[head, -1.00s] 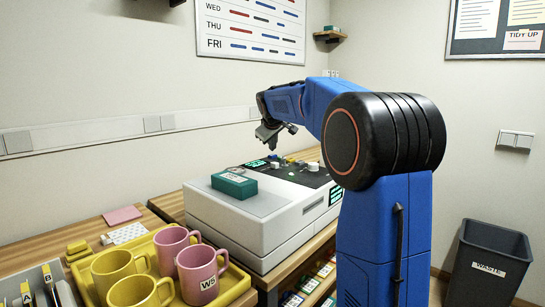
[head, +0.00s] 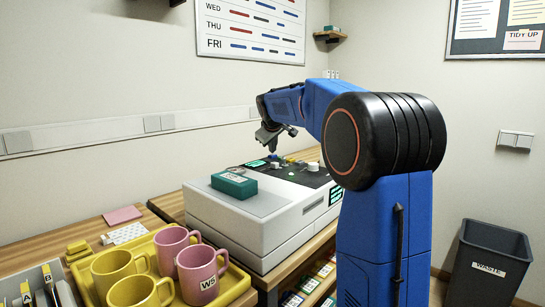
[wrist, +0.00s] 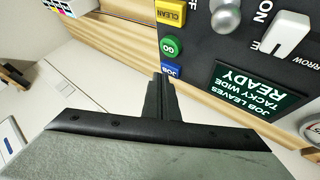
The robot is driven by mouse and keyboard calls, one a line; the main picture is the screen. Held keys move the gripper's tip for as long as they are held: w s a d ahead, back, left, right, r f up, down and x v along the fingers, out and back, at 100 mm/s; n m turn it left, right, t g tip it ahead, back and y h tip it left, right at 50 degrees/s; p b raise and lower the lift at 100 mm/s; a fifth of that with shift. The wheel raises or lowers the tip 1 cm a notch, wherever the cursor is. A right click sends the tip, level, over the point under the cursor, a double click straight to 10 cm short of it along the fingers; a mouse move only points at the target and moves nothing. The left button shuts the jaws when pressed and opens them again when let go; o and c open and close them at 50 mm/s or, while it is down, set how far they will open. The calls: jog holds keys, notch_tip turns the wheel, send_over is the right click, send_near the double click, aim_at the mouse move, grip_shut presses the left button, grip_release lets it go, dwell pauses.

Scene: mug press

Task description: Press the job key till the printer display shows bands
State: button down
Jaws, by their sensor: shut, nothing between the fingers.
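The printer (head: 225,222) is a pale grey machine with a dark control panel. In the wrist view, the blue key marked JOB (wrist: 173,69) sits at the panel's edge, partly hidden by my fingers. My gripper (wrist: 163,80) is shut and empty, its tips right by this key; I cannot tell whether they touch it. In the head view, my gripper (head: 271,149) is over the far part of the printer.
A green GO key (wrist: 171,47) and a yellow CLEAN key (wrist: 171,13) are beside the job key. A grey knob (wrist: 226,17) and a white switch (wrist: 288,36) are on the panel. A teal box (head: 234,185) lies on the printer; a yellow mug tray (head: 236,281) stands in front.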

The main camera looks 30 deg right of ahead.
aim_at(273, 156)
jog(key=shift+f, duration=0.45)
dwell(0.7)
jog(key=shift+r, duration=0.85)
jog(key=shift+r, duration=0.1)
jog(key=shift+r, duration=2.45)
